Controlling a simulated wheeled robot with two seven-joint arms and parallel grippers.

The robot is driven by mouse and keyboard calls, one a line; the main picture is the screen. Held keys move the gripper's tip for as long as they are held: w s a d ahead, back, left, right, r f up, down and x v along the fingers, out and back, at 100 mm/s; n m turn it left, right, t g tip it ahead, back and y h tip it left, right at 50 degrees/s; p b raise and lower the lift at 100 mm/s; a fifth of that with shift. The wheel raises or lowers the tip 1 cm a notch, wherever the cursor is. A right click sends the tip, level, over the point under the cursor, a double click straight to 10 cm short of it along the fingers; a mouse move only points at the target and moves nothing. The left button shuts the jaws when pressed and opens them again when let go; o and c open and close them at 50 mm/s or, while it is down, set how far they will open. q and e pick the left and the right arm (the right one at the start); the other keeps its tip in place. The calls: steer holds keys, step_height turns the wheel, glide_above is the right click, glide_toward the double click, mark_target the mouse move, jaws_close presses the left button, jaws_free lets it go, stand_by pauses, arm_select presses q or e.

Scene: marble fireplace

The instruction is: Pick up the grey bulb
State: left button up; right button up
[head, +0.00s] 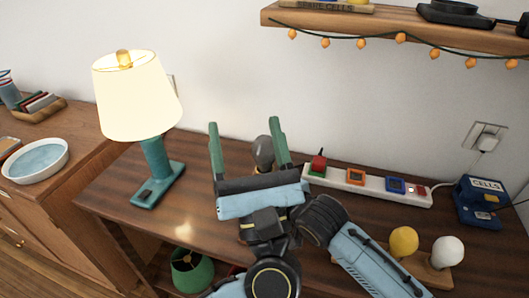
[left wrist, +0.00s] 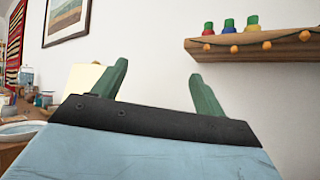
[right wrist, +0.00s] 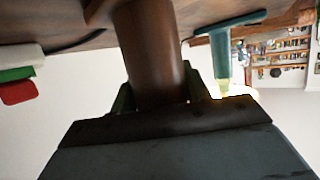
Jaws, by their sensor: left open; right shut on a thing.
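The grey bulb (head: 262,150) shows as a dark rounded top with a narrower neck, seen in the gap between the fingers of my left gripper (head: 244,123) in the head view; its lower part is hidden. My left gripper is open and empty, also in the left wrist view (left wrist: 158,70). In the right wrist view, which is upside down, my right gripper (right wrist: 158,84) has its fingers around a brown cylindrical thing (right wrist: 150,50). I cannot tell if this belongs with the bulb. The right gripper is hidden in the head view.
A lit lamp (head: 136,98) stands on the left of the table. A power strip (head: 330,178), a blue box (head: 480,204), and yellow (head: 404,241) and white (head: 448,251) bulbs are on the right. A shelf (head: 400,25) hangs above. My arms cover the front middle.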

mark_target(264, 150)
arm_select(q)
step_height(264, 150, down, 10)
steer(key=s+d+m+g+h, duration=0.1)
steer(key=d+g+h, duration=0.1)
steer(key=g+h, duration=0.4)
steer(key=shift+g, duration=0.3)
steer(key=w, duration=1.1)
steer(key=shift+w+d+f, duration=0.25)
steer(key=shift+f, duration=0.1)
steer(key=c, duration=1.1)
steer(key=shift+o, duration=0.2)
step_height(264, 150, up, 10)
steer(key=shift+r, duration=0.1)
arm_select(e)
steer(key=o, duration=1.4)
